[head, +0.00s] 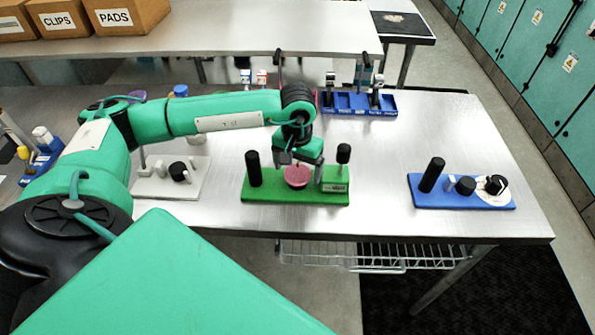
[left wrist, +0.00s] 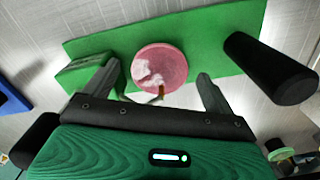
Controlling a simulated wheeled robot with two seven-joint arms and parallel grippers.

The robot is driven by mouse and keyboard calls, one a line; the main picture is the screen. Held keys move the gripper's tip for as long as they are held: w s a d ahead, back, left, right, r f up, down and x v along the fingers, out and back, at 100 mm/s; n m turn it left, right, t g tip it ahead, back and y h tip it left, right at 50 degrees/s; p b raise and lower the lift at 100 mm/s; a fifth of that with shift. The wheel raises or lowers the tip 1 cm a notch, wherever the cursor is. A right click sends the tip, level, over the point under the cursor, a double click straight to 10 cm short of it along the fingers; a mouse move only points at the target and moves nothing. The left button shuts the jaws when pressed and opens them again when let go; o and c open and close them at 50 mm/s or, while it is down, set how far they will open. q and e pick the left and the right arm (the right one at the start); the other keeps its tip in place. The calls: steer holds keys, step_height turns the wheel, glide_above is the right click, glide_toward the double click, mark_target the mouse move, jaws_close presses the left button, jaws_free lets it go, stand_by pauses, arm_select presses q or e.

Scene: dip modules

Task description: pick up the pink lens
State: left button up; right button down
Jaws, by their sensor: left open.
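The pink lens (head: 297,176) is a round pink disc at the middle of the green module base (head: 265,191). In the left wrist view the lens (left wrist: 160,68) has a pale patch on its face. Whether the fingertips are at the lens's height is hard to tell. My right gripper is not in view.
Black posts (head: 253,168) stand at both ends of the green base. A blue module (head: 425,199) lies to the right and a white module (head: 160,187) to the left. A blue rack (head: 350,104) stands behind. Bare table lies between the green and blue modules.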

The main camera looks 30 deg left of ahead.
arm_select(q)
steer(key=c, duration=1.1)
steer(key=shift+o, duration=0.2)
